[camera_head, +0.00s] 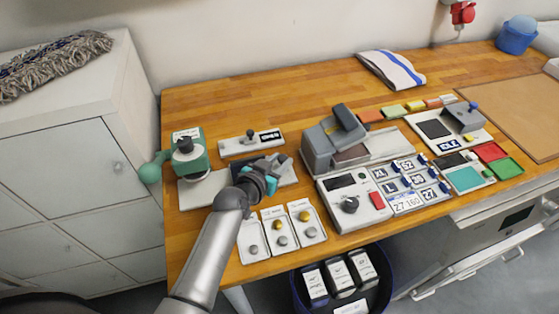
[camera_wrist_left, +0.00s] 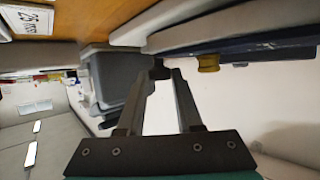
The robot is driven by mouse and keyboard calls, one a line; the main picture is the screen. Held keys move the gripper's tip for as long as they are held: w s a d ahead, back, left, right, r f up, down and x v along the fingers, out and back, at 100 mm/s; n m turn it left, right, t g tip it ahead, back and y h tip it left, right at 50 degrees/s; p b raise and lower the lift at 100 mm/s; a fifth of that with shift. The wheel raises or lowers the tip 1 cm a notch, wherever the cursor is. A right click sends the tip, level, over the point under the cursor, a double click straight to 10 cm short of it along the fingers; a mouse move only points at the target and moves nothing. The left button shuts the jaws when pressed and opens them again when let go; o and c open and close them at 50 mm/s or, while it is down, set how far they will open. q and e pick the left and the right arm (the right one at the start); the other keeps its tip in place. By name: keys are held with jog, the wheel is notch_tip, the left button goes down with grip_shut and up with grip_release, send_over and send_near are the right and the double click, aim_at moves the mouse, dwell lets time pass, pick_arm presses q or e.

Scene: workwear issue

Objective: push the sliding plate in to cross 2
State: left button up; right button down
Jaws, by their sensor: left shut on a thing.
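My left gripper (camera_head: 276,163) reaches over a dark flat plate (camera_head: 291,175), left of the grey press. Its two fingers (camera_wrist_left: 160,85) point across the table and are closed on a small dark knob (camera_wrist_left: 160,69). The knob looks like the grip of the sliding plate, but my gripper and wrist cover most of the plate in the head view. I cannot make out cross 2 or any other cross mark. I cannot tell how far in the plate sits. My right gripper is not in view.
The green device (camera_head: 190,158) stands to the left. A white panel with a small lever (camera_head: 251,142) lies behind my gripper. Three button trays (camera_head: 281,233) lie in front. The grey press (camera_head: 333,145) stands close on the right. Bare wood is free at the back.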

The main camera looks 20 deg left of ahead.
pick_arm(q)
grip_shut()
dwell(0.8)
